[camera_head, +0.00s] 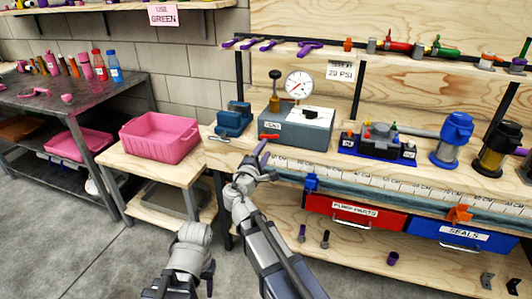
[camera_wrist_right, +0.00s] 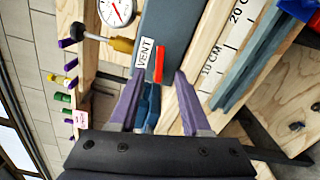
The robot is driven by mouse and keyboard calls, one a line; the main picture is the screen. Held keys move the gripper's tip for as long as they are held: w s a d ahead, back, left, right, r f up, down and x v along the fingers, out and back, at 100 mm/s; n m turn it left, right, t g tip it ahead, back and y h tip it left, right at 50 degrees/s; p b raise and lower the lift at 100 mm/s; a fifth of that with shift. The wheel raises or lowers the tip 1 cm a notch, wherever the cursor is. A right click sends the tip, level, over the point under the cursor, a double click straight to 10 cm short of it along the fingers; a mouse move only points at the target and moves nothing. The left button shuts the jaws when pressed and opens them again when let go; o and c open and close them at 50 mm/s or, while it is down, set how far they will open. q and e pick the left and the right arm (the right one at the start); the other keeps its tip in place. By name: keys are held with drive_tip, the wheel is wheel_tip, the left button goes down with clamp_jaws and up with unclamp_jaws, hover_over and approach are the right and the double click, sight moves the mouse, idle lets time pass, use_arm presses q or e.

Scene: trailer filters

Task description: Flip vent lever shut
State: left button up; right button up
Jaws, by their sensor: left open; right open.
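The vent lever is a small red bar (camera_head: 268,137) low on the front of the grey box (camera_head: 305,130), below its VENT label (camera_head: 272,126). In the right wrist view the red lever (camera_wrist_right: 159,64) lies beside the VENT label (camera_wrist_right: 144,53), just beyond my fingertips. My right gripper (camera_head: 259,156) is in front of the box's left end, by the bench edge. Its purple fingers (camera_wrist_right: 155,88) are open with the lever ahead of the gap, apart from them. My left gripper (camera_head: 207,278) hangs low at the bottom, open and mostly hidden by its own wrist.
A pressure gauge (camera_head: 299,85) and a brass-coloured pump handle (camera_head: 275,95) rise from the box. A blue vise (camera_head: 234,119) stands close at its left. A pink bin (camera_head: 158,137) is further left. A ruler strip (camera_head: 350,175) runs along the bench front.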

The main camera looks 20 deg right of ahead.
sight(273, 137)
drive_tip(key=shift+x, duration=3.9)
clamp_jaws()
